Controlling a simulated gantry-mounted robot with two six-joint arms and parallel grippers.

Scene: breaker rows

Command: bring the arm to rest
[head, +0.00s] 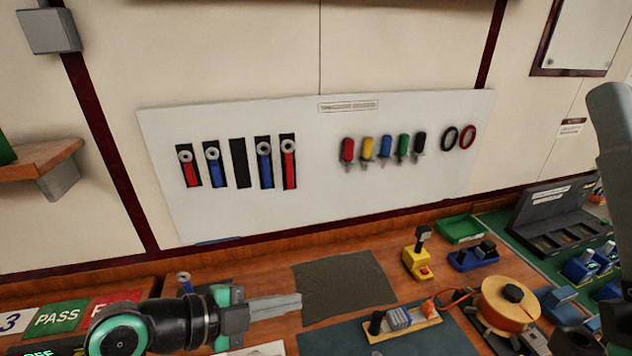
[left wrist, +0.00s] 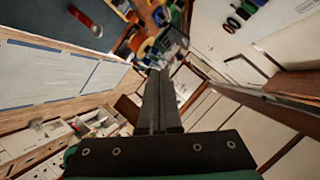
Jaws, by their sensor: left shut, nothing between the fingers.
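My left gripper (head: 298,301) is shut and empty. In the head view it reaches in from the lower left and points right, just in front of a dark grey mat (head: 345,287) on the wooden bench. In the left wrist view its closed fingers (left wrist: 155,75) point away from the camera, with nothing between them. Part of an arm shows at the right edge of the head view, but I see no right gripper fingers there.
A white tool board (head: 320,190) hangs on the wall behind the bench. A yellow device (head: 417,262), a green tray (head: 460,229), an orange cable reel (head: 508,303) and a wooden block with grey parts (head: 402,322) stand right of the gripper. The dark mat is clear.

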